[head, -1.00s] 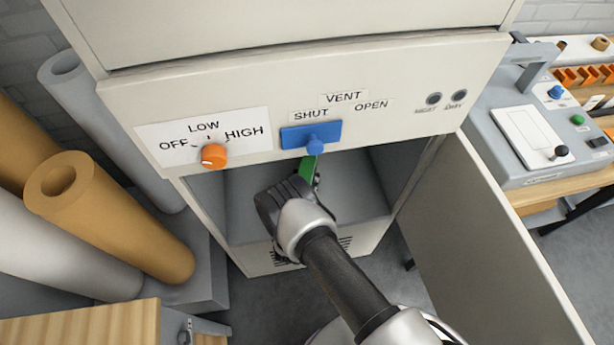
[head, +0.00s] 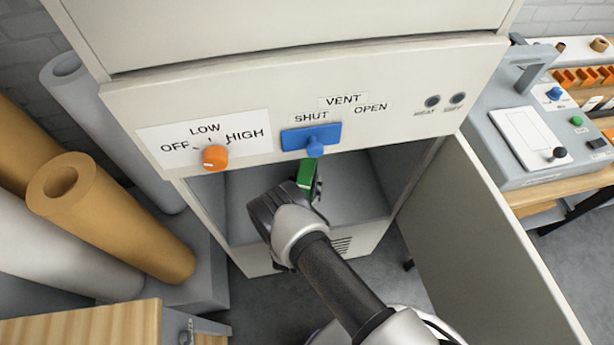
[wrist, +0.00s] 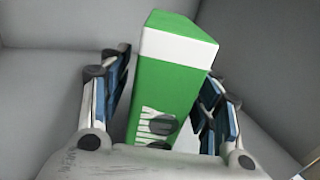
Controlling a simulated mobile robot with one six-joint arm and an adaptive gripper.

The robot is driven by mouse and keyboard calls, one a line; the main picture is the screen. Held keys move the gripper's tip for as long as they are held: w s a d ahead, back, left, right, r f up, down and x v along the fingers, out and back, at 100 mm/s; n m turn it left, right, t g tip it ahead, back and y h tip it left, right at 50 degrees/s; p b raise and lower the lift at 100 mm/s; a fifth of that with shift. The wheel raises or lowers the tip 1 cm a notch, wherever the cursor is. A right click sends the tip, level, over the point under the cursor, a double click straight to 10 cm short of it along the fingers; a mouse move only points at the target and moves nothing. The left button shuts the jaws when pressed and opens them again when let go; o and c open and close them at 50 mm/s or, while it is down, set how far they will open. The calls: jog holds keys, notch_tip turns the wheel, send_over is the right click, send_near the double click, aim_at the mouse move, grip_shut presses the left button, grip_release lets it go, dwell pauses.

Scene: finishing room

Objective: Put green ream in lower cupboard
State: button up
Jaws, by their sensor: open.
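The green ream (wrist: 168,85) is a green block with a white end, between the two fingers of my gripper (wrist: 165,95) in the wrist view. The fingers are open, with a gap at the left finger; at the right finger I cannot tell whether they touch. In the head view the ream (head: 305,173) shows only partly, behind my gripper (head: 296,195), inside the lower cupboard (head: 245,203). The cupboard door (head: 478,225) stands open to the right. The ream looks tilted in the wrist view; its underside is hidden.
Above the opening is a panel with an orange knob (head: 215,158) and a blue vent slider (head: 311,138). Large rolls (head: 110,215) stand at the left. A grey machine (head: 540,135) sits on a bench at the right.

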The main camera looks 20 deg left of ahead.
jog(key=s+d+p, duration=0.1)
jog(key=s+p, duration=0.1)
jog(key=s, duration=0.7)
jog(key=shift+s+d, duration=0.25)
jog(key=shift+s, duration=0.1)
